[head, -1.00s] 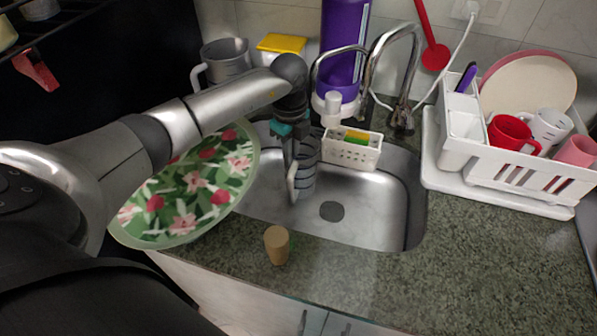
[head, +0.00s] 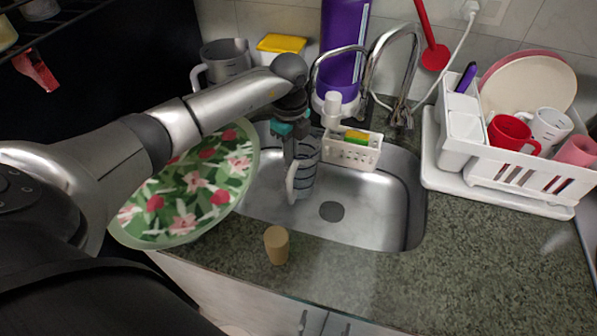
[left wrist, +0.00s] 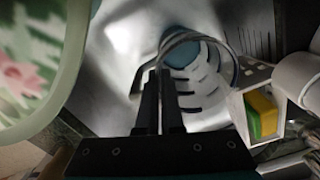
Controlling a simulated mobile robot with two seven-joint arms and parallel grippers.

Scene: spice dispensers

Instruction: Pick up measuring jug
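The measuring jug (head: 307,168) is clear-grey with dark stripes and a pale handle (head: 291,179). It is in or just above the left part of the sink, slightly tilted. My left gripper (head: 292,153) reaches down on it from above. In the left wrist view, the fingers (left wrist: 164,78) are close together at the near side of the jug's round rim, and the striped wall of the jug (left wrist: 205,85) shows beyond them. They look shut on the jug's wall or handle side; the exact contact is hidden. My right gripper is in no view.
The sink (head: 380,205) has a white sponge caddy (head: 352,153) and a tap (head: 405,75) behind the jug. A floral plate (head: 190,190) is left, a grey jug (head: 224,62) behind. A brown cylinder (head: 276,245) stands in front; a dish rack (head: 520,185) is right.

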